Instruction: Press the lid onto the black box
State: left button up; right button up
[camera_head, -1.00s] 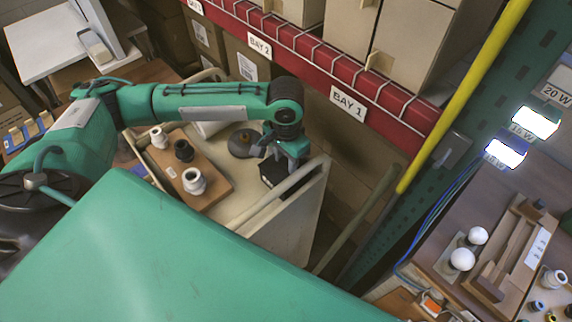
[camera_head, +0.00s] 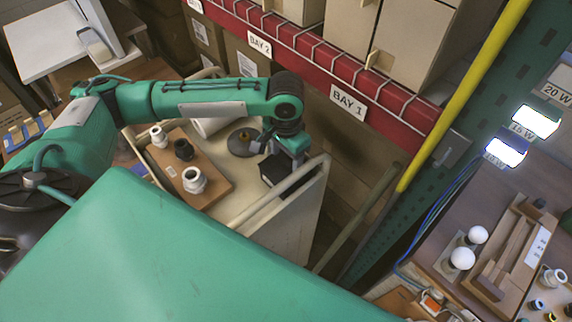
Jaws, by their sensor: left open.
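The black box (camera_head: 274,170) sits at the right end of the cream cart, beside its rail. My left gripper (camera_head: 273,151) hangs right above the box, its fingers pointing down and toward the left. It is open. My wrist and the gripper cover part of the box, so I cannot make out the lid apart from the box or tell how it sits. My right gripper is not in view.
A wooden board (camera_head: 208,194) with several white and dark sockets lies on the cart (camera_head: 240,203). A grey disc (camera_head: 243,142) and a white cylinder (camera_head: 208,127) lie behind it. The red shelf beam (camera_head: 318,55) runs close behind my arm.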

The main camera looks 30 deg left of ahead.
aim_at(286, 161)
pick_arm(q)
notch_tip(286, 161, up, 13)
jog(key=b, duration=0.2)
jog(key=shift+f, duration=0.15)
